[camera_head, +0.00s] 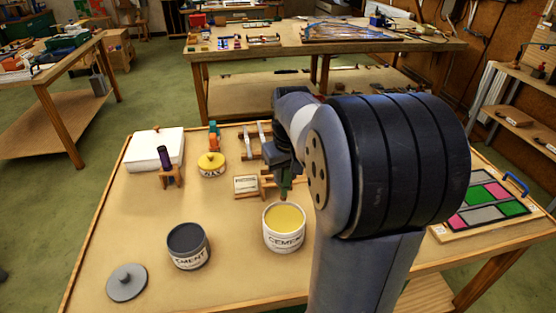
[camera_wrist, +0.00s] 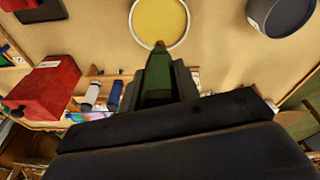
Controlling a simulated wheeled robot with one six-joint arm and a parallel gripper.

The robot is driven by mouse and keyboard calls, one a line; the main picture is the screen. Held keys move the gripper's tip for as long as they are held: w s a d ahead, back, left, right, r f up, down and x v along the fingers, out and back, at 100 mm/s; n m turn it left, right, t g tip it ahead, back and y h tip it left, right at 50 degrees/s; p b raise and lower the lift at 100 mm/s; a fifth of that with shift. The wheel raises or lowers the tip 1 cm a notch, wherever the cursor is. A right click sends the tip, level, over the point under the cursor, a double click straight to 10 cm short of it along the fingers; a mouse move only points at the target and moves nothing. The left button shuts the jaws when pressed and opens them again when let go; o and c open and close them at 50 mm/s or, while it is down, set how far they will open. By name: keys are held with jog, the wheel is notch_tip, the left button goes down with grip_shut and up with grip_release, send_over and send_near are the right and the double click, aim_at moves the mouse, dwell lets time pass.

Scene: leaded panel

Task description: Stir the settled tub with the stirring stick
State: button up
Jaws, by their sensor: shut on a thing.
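My gripper (camera_wrist: 158,80) is shut on a green-handled thing (camera_wrist: 160,64), seemingly the stirring stick, pointing toward the yellow tub. In the head view its green part (camera_head: 285,187) is just above the tub's far rim. Whether the tip touches the contents is unclear.
A grey lid (camera_head: 126,283) lies left of the grey tub. A coloured panel (camera_head: 490,203) lies at right. A red box (camera_wrist: 45,88) shows in the wrist view.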

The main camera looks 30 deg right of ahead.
jog(key=shift+s+a+f, duration=0.1)
jog(key=shift+s+a, duration=0.05)
jog(key=shift+s, duration=0.3)
notch_tip(320, 180, down, 9)
jog(key=b, duration=0.7)
dwell(0.4)
